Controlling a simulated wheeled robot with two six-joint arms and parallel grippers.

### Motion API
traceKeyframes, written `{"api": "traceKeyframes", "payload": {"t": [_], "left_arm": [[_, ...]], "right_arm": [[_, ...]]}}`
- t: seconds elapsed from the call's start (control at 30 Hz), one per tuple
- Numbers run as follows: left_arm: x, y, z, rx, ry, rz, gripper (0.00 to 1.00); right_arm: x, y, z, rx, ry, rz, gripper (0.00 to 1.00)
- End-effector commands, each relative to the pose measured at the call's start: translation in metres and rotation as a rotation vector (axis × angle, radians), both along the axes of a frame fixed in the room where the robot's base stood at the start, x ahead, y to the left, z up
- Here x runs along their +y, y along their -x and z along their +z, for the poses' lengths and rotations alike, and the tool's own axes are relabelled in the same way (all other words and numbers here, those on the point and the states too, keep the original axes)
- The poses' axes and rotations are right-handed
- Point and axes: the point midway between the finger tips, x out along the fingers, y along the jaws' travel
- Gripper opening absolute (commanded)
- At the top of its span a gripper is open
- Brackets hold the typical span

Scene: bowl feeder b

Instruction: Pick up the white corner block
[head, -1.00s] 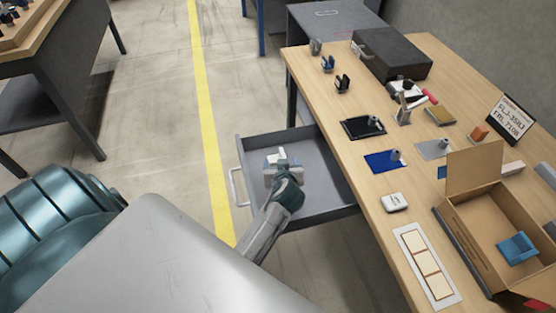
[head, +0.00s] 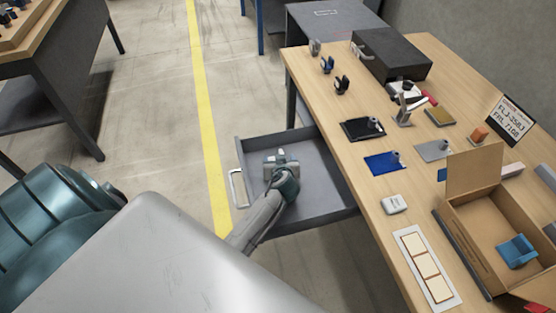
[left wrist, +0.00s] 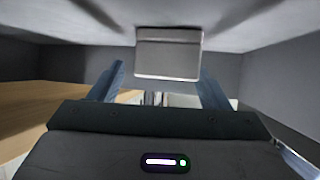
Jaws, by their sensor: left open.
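My left gripper (head: 281,161) is inside the open grey drawer (head: 325,198), low over its floor. In the left wrist view its two blue-grey fingers (left wrist: 164,84) are spread apart and nothing is between them in a grip. A pale block (left wrist: 168,54), which looks like the white corner block, lies just beyond the fingertips, roughly centred between them. In the head view a small white patch (head: 281,153) shows at the fingertips; the gripper hides most of that spot. I cannot tell whether any finger touches the block. My right gripper is not in view.
Drawer walls surround the gripper closely. The wooden table (head: 375,205) stands to the right, with a cardboard box (head: 470,238), a blue mat (head: 380,164), a black case (head: 391,54) and a white card panel (head: 427,268). Open floor lies left of the drawer.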

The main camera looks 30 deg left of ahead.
Motion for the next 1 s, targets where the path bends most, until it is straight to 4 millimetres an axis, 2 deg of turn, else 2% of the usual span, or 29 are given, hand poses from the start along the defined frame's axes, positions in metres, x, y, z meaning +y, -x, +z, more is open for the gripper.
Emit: {"api": "traceKeyframes", "payload": {"t": [0.13,0.17,0.33,0.63,0.73,0.87,1.0], "left_arm": [[0.0,0.0,0.0,-0.001,0.001,0.0,0.7],[0.0,0.0,0.0,-0.001,0.001,0.0,0.66],[0.0,0.0,0.0,-0.001,0.001,0.0,0.33],[0.0,0.0,0.0,-0.001,0.001,0.0,0.33],[0.0,0.0,0.006,-0.002,0.001,0.001,0.33],[0.0,0.0,0.026,-0.005,0.001,0.001,0.33],[0.0,0.0,0.056,-0.006,0.002,0.001,0.33]], "right_arm": [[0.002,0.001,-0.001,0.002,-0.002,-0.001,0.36],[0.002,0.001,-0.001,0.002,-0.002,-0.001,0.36],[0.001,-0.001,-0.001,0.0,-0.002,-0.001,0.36],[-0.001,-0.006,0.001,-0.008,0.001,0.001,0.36],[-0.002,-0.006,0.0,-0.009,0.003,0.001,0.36],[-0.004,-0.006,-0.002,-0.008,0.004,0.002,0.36],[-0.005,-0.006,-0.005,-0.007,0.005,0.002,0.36]]}}
